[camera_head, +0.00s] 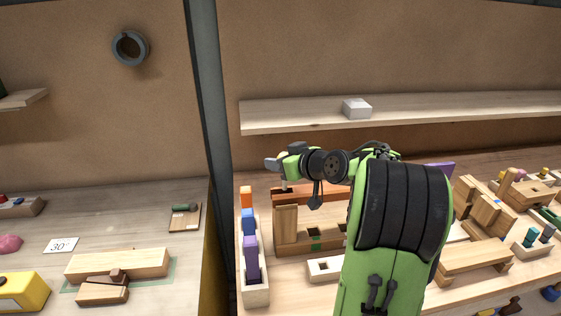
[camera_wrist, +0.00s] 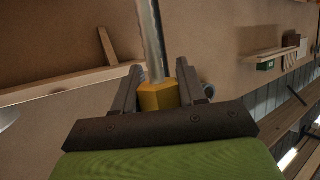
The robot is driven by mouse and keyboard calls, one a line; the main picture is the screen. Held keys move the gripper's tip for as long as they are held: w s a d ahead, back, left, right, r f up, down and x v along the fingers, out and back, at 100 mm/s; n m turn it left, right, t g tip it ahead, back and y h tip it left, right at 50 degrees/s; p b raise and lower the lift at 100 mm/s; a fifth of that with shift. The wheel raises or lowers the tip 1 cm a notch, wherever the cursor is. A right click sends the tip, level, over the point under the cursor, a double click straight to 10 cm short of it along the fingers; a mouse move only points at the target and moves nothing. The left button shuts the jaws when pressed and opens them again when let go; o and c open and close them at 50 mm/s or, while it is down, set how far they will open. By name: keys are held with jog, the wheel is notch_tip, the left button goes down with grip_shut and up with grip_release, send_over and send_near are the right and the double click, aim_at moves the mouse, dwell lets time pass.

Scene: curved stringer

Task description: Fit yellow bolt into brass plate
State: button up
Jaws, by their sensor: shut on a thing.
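The yellow bolt (camera_wrist: 158,97) is between the two fingers of my gripper (camera_wrist: 158,80) in the wrist view. Its yellow head sits low between the fingers, and its grey metal shank runs up out of the picture. In the head view my gripper (camera_head: 276,163) is raised above the back left of the right-hand bench, over a wooden frame. The bolt cannot be made out clearly in that view. I cannot pick out the brass plate in either view; my arm hides part of the bench.
A wooden frame (camera_head: 285,226) stands below my gripper, beside a narrow rack (camera_head: 257,296) of orange, blue and purple blocks. A dark post (camera_head: 212,100) rises left of it. A shelf (camera_head: 290,117) with a white block runs behind. Wooden fixtures (camera_head: 475,259) crowd the right.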

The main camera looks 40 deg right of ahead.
aim_at(286, 183)
jog(key=shift+f+b, duration=3.25)
jog(key=shift+b, duration=0.35)
jog(key=o, duration=1.3)
jog(key=shift+c, duration=0.2)
jog(key=p+v, duration=0.1)
jog(key=v, duration=1.4)
jog(key=shift+s, duration=0.4)
jog(key=shift+r, duration=0.1)
